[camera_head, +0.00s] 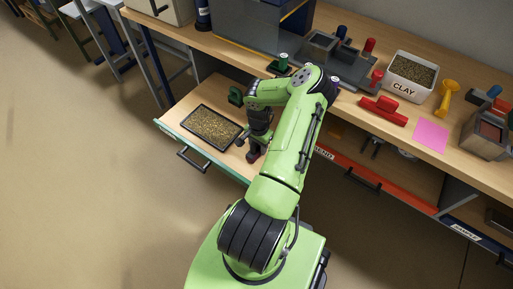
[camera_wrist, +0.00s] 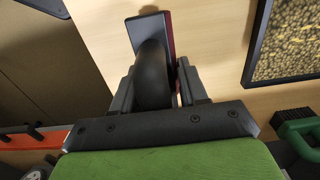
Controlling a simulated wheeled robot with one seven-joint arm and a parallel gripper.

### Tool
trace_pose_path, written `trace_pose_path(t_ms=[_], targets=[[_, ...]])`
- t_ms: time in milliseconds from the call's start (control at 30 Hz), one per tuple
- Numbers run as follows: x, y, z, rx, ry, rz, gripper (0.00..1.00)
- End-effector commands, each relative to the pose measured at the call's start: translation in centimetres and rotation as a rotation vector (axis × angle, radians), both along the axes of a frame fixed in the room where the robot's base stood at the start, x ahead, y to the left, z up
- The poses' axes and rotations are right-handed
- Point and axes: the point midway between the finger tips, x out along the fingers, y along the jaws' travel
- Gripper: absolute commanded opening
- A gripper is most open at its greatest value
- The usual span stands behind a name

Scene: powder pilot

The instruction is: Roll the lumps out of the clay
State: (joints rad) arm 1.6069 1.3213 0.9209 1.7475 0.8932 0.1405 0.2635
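The clay (camera_head: 213,124), a brown grainy layer, fills a flat black tray (camera_head: 201,137) in the open drawer at left; part of it shows at the upper right of the wrist view (camera_wrist: 290,38). My gripper (camera_head: 256,146) is low over the drawer, to the right of the tray. In the wrist view, my gripper's fingers (camera_wrist: 155,75) stand on both sides of a black rounded tool part (camera_wrist: 152,70) with a dark red edge. Whether they press on it I cannot tell. Lumps in the clay are too small to make out.
A green-handled tool (camera_head: 236,96) stands behind the tray in the drawer (camera_head: 173,124). On the bench are a white CLAY box (camera_head: 404,90), a red tool (camera_head: 383,110), a yellow tool (camera_head: 446,95) and a pink note (camera_head: 430,135).

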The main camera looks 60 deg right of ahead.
Motion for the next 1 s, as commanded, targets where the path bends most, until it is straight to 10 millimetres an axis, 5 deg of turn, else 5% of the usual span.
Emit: trace_pose_path(t_ms=[67,100,267,1000], targets=[[0.0,0.0,0.0,0.0,0.0,0.0,0.28],[0.0,0.0,0.0,0.0,0.0,0.0,0.37],[0.0,0.0,0.0,0.0,0.0,0.0,0.12],[0.0,0.0,4.6,-0.001,0.0,0.0,0.12]])
